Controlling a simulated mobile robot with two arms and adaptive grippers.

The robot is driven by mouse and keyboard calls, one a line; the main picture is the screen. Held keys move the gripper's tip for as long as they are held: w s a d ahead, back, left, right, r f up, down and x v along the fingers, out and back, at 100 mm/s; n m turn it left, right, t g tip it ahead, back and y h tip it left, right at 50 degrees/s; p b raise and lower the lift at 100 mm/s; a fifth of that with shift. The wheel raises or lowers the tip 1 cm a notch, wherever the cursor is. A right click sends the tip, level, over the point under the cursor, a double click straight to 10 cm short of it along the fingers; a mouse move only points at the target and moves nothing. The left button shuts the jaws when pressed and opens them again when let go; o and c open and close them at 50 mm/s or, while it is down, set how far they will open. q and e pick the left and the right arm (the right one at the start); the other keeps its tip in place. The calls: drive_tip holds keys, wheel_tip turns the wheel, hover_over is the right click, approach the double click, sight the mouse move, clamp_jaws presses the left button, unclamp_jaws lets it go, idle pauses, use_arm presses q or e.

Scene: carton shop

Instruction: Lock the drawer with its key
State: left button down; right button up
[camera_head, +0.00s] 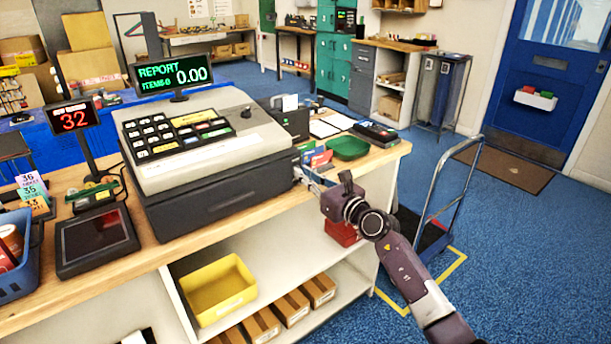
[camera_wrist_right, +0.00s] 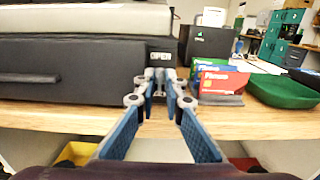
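The cash register (camera_head: 205,150) stands on the wooden counter, with its dark drawer front (camera_head: 220,195) as the lower part. The drawer looks shut. In the right wrist view the dark drawer front (camera_wrist_right: 65,85) fills the left, with a small "OPER" label (camera_wrist_right: 161,55) near its right end. My right gripper (camera_head: 306,178) is at the register's right front corner. In the right wrist view its blue fingers (camera_wrist_right: 163,80) converge just below the label, with a narrow gap between them. No key can be made out; the fingertips may hide it. My left gripper is not in view.
Red and blue card boxes (camera_wrist_right: 222,80) and a green tray (camera_head: 348,147) sit close to the right of the gripper. A card terminal (camera_head: 375,132) lies behind. A yellow bin (camera_head: 218,290) is on the shelf below. A hand cart (camera_head: 450,195) stands right of the counter.

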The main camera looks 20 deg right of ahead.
clamp_jaws()
drive_tip(key=m+p, duration=0.3)
drive_tip(key=m, duration=0.3)
drive_tip(key=m+p, duration=0.3)
drive_tip(key=m, duration=0.2)
drive_tip(key=m+p, duration=0.4)
drive_tip(key=m, duration=0.2)
drive_tip(key=shift+w+d+f+m, duration=0.1)
drive_tip(key=shift+d+f+m, duration=0.2)
drive_tip(key=shift+d+f, duration=0.05)
idle(0.5)
drive_tip(key=shift+o, duration=0.8)
unclamp_jaws()
